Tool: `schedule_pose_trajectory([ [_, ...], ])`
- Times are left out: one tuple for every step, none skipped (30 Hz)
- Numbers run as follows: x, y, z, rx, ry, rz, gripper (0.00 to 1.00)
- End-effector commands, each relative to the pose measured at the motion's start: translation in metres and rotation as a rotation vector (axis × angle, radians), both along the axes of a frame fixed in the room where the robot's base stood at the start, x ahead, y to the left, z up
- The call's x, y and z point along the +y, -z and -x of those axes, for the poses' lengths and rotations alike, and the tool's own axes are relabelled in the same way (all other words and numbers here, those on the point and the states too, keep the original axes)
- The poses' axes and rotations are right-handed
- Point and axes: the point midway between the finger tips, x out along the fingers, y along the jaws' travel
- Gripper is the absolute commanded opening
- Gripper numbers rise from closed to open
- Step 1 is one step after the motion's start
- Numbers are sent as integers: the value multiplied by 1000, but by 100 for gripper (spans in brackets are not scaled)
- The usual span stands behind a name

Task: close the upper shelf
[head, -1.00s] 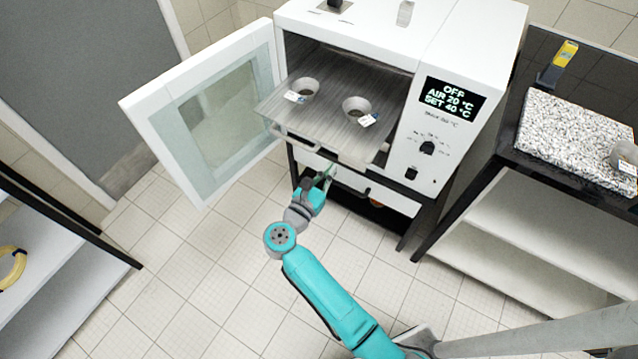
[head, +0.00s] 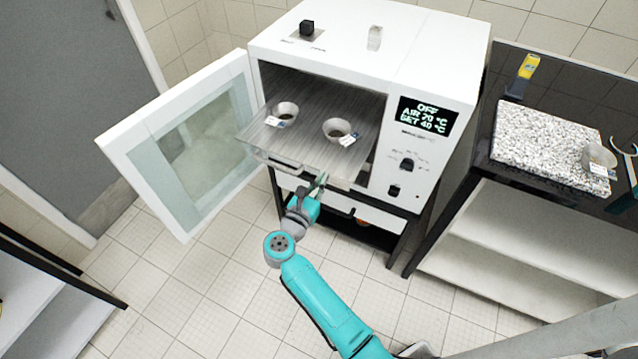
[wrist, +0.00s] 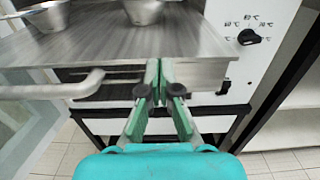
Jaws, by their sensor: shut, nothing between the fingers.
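The upper shelf (head: 302,152) is a grey metal tray pulled out of the front of the white oven (head: 420,75), with a bar handle (head: 270,159) along its front edge. It carries two small labelled bowls, one on the left (head: 285,113) and one on the right (head: 340,130). My gripper (head: 321,181) is shut and empty just in front of the shelf's front edge. In the wrist view its closed fingertips (wrist: 160,75) overlap the shelf's front edge (wrist: 205,75), right of the handle (wrist: 60,88). I cannot tell whether they touch it.
The oven door (head: 185,140) stands wide open on the left. The oven panel reads OFF. A dark bench (head: 485,155) with a granite slab (head: 548,140) and another bowl (head: 598,160) stands on the right. The tiled floor in front is clear.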

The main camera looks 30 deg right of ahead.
Motion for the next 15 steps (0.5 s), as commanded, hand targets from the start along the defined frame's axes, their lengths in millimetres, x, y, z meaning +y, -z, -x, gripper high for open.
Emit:
schedule_pose_trajectory([
  [-7, 0, -4, 0, 3, 0, 0],
  [-11, 0, -7, 0, 4, 0, 0],
  [-18, 0, -11, 0, 5, 0, 0],
  [-23, -1, -15, -1, 5, -1, 0],
  [-28, -1, -19, -1, 5, -1, 0],
  [-36, -1, -25, 0, 6, 0, 0],
  [-42, -1, -29, 0, 6, 0, 0],
  [-49, -1, -34, -1, 6, -1, 0],
  [-58, -1, -40, 0, 6, 0, 0],
  [-65, -1, -45, -1, 6, 1, 0],
  [-71, -1, -50, 0, 6, 0, 0],
  [-81, -1, -57, -1, 6, 1, 0],
  [-87, -1, -61, 0, 6, 0, 0],
  [-94, -1, -66, -1, 6, 1, 0],
  [-102, -1, -73, 0, 5, 0, 0],
])
